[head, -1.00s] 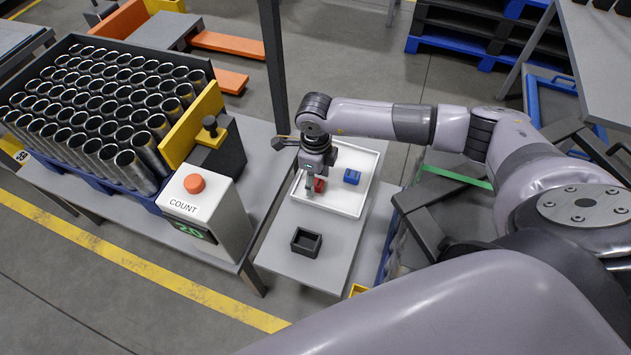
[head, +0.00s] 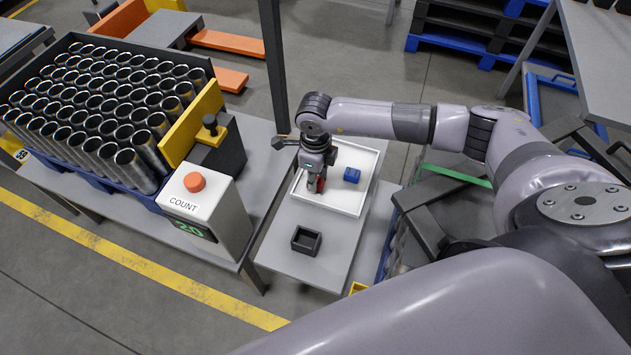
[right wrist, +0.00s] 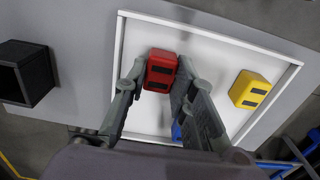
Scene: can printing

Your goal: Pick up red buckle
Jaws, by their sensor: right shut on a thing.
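The red buckle (right wrist: 160,70) is a small block with dark slots, seen between the two fingers in the right wrist view. A little of it shows at the gripper in the head view (head: 321,184). My right gripper (head: 313,188) is shut on it, over the white tray (head: 342,206). The gripper's fingers also show in the right wrist view (right wrist: 157,84), one on each side of the buckle. I cannot tell if the buckle still touches the tray. My left gripper is not in view.
A blue buckle (head: 351,175) and a yellow buckle (right wrist: 250,89) lie in the tray. A black open box (head: 306,241) stands on the table in front of the tray. To the left are a crate of metal cans (head: 100,110) and a COUNT box with an orange button (head: 194,182).

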